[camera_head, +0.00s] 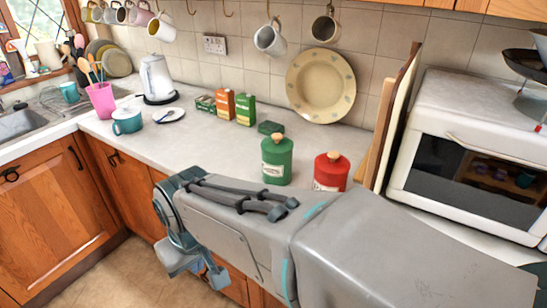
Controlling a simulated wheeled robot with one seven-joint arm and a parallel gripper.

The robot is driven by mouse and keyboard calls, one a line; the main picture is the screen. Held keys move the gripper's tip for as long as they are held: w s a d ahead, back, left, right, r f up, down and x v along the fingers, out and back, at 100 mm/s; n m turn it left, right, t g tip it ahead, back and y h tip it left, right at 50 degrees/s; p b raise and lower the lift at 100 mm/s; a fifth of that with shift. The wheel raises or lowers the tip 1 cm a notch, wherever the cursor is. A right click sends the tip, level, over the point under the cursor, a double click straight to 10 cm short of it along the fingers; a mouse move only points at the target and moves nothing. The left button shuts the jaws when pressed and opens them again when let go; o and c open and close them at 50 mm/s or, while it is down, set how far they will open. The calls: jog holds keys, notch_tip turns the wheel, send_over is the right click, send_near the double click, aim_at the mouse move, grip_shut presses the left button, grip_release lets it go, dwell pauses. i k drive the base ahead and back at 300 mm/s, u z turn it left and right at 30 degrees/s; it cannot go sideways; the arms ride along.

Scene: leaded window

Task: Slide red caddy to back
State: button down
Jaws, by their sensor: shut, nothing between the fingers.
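The red caddy (331,173), with a wooden knob on its lid, stands upright on the worktop at the right, beside a wooden board. Its lower front is partly hidden by my arm. A similar green caddy (277,162) stands just left of it.
Behind the caddies, a patterned plate (320,86) leans on the tiled wall. Boards (396,115) and a white microwave (465,155) bound the right side. The worktop behind the red caddy looks clear.

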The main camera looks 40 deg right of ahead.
aim_at(321, 181)
jog(key=z, duration=2.3)
jog(key=k, duration=1.25)
jog(key=z, duration=0.85)
jog(key=i, duration=1.15)
jog(key=u, duration=0.8)
